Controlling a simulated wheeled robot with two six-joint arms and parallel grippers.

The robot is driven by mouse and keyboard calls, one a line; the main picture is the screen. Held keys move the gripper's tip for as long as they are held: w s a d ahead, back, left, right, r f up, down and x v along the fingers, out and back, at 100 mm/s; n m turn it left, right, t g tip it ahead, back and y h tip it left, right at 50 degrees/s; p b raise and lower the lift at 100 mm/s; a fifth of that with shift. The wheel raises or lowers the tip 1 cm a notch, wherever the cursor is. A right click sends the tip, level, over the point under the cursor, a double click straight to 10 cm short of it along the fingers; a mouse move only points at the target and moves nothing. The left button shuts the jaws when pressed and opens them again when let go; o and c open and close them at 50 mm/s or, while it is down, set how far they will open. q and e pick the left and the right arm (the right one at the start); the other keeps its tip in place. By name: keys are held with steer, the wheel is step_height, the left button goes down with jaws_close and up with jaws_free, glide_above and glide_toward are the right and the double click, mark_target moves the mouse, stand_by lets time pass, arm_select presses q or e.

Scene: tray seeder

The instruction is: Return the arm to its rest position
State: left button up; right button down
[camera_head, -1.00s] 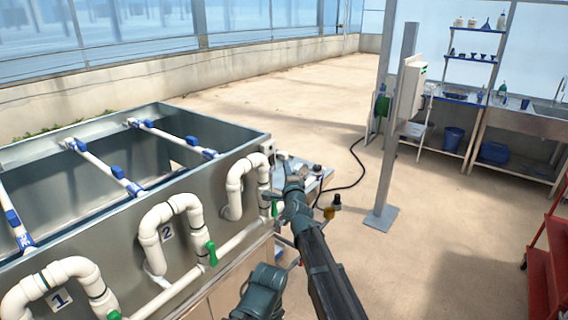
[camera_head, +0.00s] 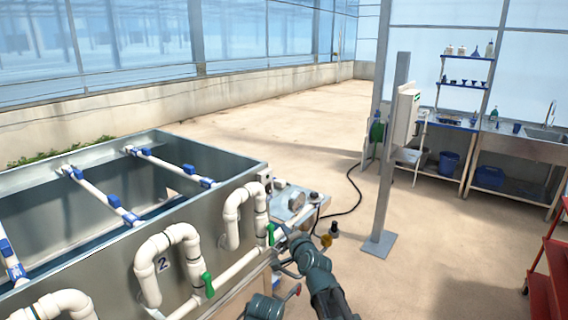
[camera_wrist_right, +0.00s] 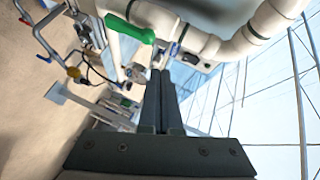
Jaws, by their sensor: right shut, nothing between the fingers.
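My right arm comes in from the bottom of the head view. Its gripper (camera_head: 284,231) is beside the right end of the metal tank (camera_head: 215,225), near a green valve handle (camera_head: 270,234). In the right wrist view the two dark fingers (camera_wrist_right: 160,76) lie together, shut with nothing between them. A green handle (camera_wrist_right: 131,29) and white pipes (camera_wrist_right: 215,42) are close by in that view; whether the fingers touch them I cannot tell. My left gripper is not in view.
A small metal table with a pump (camera_head: 297,200) stands at the tank's right end. A grey post (camera_head: 388,170) rises from the floor behind it. A red cart (camera_head: 550,265) is at the right edge.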

steer(key=s+d+f+n+g+h, duration=0.2)
steer(key=s+d+f+n+g, duration=0.3)
steer(key=s, duration=0.4)
steer(key=s+d+f+n+g+h, duration=0.1)
steer(key=s+d+f+n+g, duration=0.1)
steer(key=s+d+f+g, duration=0.5)
steer(key=s+d+f+n+g+h, duration=0.2)
steer(key=s+d+f+n, duration=0.25)
steer(key=s, duration=0.75)
steer(key=s+a+n, duration=0.1)
steer(key=s+a, duration=0.2)
steer(key=a, duration=0.2)
steer(key=s+a+n+g+h, duration=0.1)
steer(key=s+a+n, duration=0.1)
steer(key=a, duration=0.4)
steer(key=shift+s+a+f, duration=0.2)
steer(key=shift+s+f, duration=0.1)
steer(key=shift+s, duration=0.35)
